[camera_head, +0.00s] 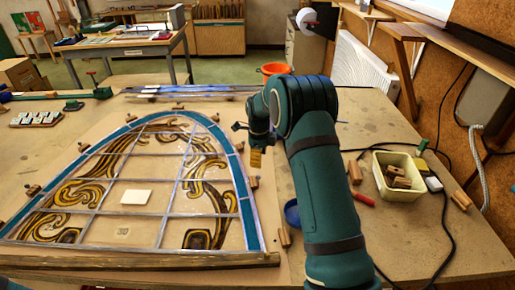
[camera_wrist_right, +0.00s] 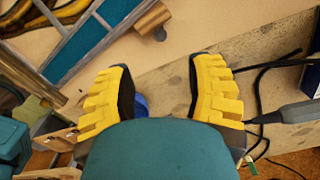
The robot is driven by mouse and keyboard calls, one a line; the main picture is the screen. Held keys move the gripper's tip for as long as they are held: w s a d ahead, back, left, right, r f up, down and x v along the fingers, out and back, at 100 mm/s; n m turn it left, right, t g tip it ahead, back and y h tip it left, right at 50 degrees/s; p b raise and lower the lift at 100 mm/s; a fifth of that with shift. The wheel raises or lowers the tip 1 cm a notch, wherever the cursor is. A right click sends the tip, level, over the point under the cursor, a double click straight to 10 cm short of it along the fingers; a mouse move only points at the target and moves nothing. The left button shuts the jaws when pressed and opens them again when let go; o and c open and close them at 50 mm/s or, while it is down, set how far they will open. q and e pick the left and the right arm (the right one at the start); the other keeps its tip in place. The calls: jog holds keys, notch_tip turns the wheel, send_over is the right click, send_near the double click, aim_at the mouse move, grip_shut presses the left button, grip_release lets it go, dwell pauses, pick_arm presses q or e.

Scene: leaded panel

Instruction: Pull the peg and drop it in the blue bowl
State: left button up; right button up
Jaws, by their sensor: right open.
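The leaded panel (camera_head: 125,215) lies on the table, an arched frame with blue border glass. Several small wooden pegs stand round its edge, such as one by its right side (camera_head: 253,182) and one near its lower right corner (camera_head: 285,237). I cannot tell which peg is meant. The blue bowl (camera_head: 292,212) sits right of the panel, partly hidden by my right arm. My right gripper (camera_head: 256,157) is above the panel's right edge. In the right wrist view its yellow fingers are wide apart and empty, with a bit of the blue bowl (camera_wrist_right: 141,104) showing beyond. My left gripper is out of view.
A pale tub (camera_head: 398,176) with wooden blocks stands at right, beside a red-handled tool (camera_head: 362,198) and black cables. An orange bucket (camera_head: 274,70) is beyond the far edge. A tray of small pieces (camera_head: 36,118) lies at far left.

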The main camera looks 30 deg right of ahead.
aim_at(258, 176)
notch_tip(258, 176, down, 10)
jog(key=shift+w, duration=0.1)
dwell(0.4)
grip_shut()
jog(key=c, duration=0.7)
grip_release()
jog(key=shift+c, duration=0.2)
grip_shut()
jog(key=shift+r, duration=0.15)
jog(key=shift+r+p, duration=0.3)
jog(key=shift+r, duration=0.05)
jog(key=shift+r+p, duration=0.5)
jog(key=shift+r, duration=0.5)
jog(key=shift+r, duration=0.3)
